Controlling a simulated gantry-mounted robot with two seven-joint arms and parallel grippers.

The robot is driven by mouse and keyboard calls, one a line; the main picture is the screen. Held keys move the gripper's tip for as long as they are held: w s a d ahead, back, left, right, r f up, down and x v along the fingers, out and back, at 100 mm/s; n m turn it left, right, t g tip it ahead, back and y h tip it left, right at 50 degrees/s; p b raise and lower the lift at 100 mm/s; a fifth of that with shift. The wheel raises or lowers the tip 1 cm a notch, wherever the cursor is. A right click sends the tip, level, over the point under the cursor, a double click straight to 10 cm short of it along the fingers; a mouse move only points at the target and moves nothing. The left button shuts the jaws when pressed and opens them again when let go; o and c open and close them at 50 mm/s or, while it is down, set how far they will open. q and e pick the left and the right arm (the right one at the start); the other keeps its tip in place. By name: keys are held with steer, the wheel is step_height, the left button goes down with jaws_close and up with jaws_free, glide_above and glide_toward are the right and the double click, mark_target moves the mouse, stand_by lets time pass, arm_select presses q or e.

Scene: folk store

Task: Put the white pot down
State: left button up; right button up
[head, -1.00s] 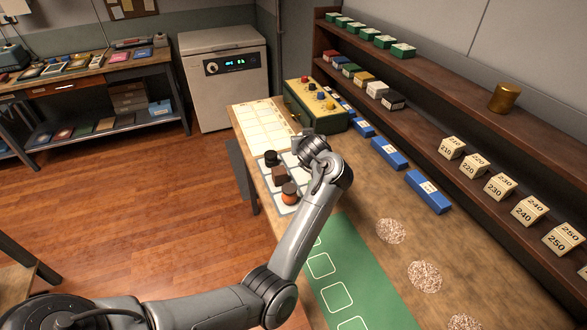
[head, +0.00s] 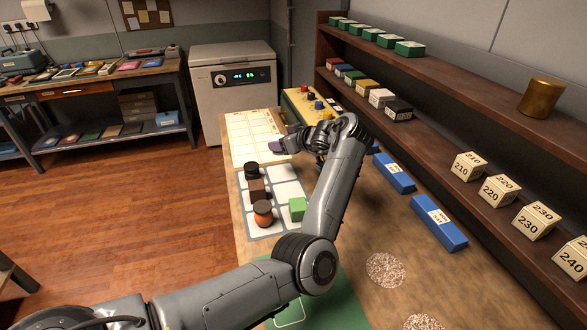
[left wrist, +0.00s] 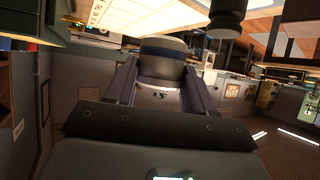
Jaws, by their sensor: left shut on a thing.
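My left gripper (head: 284,146) is over the far part of the bench, near the white grid sheet (head: 245,125) and the gridded tray (head: 291,172). In the left wrist view its two fingers (left wrist: 160,85) are shut on the white pot (left wrist: 158,97), which has a dark blue band and a greyish top part. My right gripper is not in view.
On the tray stand a black pot (head: 251,171), a brown block (head: 257,190), an orange pot with a dark lid (head: 263,214) and a green block (head: 298,209). A yellow-topped control box (head: 304,101) stands behind the gripper. Blue boxes (head: 439,223) line the right.

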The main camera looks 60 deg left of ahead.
arm_select(q)
steer(key=shift+w+f+b, duration=0.25)
steer(key=shift+f+b, duration=0.1)
steer(key=shift+f, duration=0.65)
steer(key=shift+s+f, duration=0.2)
steer(key=shift+f, duration=0.4)
step_height(320, 180, down, 4)
steer(key=shift+f+b, duration=0.15)
steer(key=shift+b, duration=0.85)
steer(key=shift+f, duration=0.25)
steer(key=shift+w+f, duration=0.1)
steer(key=o, duration=1.1)
